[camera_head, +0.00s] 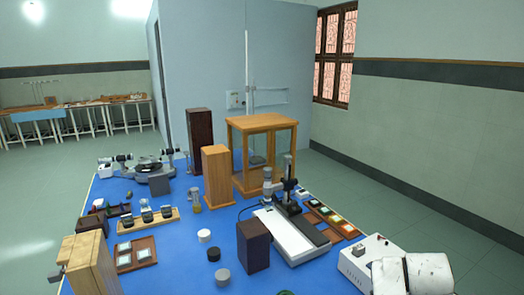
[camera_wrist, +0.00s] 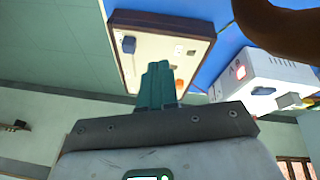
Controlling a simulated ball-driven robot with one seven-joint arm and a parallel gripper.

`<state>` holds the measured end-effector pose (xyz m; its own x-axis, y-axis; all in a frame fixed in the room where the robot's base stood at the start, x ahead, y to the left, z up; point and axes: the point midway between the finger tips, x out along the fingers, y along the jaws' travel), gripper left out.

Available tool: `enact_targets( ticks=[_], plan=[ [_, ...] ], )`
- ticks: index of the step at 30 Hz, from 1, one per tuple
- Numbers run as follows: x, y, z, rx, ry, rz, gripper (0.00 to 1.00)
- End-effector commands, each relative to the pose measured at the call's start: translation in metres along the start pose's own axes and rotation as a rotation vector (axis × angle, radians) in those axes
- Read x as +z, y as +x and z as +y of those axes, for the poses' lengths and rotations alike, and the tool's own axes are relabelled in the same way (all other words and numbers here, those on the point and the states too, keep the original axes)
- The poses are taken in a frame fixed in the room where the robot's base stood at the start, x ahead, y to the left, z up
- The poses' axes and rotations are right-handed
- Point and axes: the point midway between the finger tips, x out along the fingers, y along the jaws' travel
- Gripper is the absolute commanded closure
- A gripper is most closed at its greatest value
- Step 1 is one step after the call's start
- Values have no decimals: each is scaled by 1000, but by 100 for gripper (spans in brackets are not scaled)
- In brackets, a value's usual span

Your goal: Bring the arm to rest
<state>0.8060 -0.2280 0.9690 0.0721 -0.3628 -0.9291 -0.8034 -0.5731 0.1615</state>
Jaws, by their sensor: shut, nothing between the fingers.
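In the wrist view my gripper (camera_wrist: 158,80) shows as two teal fingers side by side on a dark grey mount, closed together with nothing between them. The fingertips overlap a cream panel in a brown wooden frame in the picture; whether they touch it I cannot tell. In the head view a white rounded part of my arm (camera_head: 415,273) shows at the lower right, over the edge of the blue bench. The fingers cannot be made out there.
A white box (camera_head: 372,258) with a red light stands beside my arm; the wooden-framed panel (camera_wrist: 190,27) is in the wrist view. The blue bench (camera_head: 180,240) holds wooden blocks, a glass-sided wooden case (camera_head: 264,121), a spectrometer (camera_head: 148,172) and a stand (camera_head: 288,205). Floor at right is clear.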

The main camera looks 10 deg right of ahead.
Motion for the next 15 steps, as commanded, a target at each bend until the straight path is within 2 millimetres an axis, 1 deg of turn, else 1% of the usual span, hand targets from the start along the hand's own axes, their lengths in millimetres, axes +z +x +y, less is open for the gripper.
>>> enact_targets(
  ticks=[1, 5, 6, 8, 9, 11, 12, 14, 15],
  plan=[
    [16, 12, 14, 5, -47, 5, 100],
    [54, 30, 35, -14, -177, 10, 100],
    [67, 34, 41, -23, -220, 8, 100],
    [88, 40, 50, -39, -285, 3, 100],
    [102, 43, 56, -50, -329, -2, 100],
    [125, 47, 64, -71, -395, -13, 100],
    [141, 49, 70, -86, -439, -21, 100],
    [166, 50, 78, -113, -506, -37, 100],
    [183, 50, 84, -133, -550, -49, 100]
  ],
)
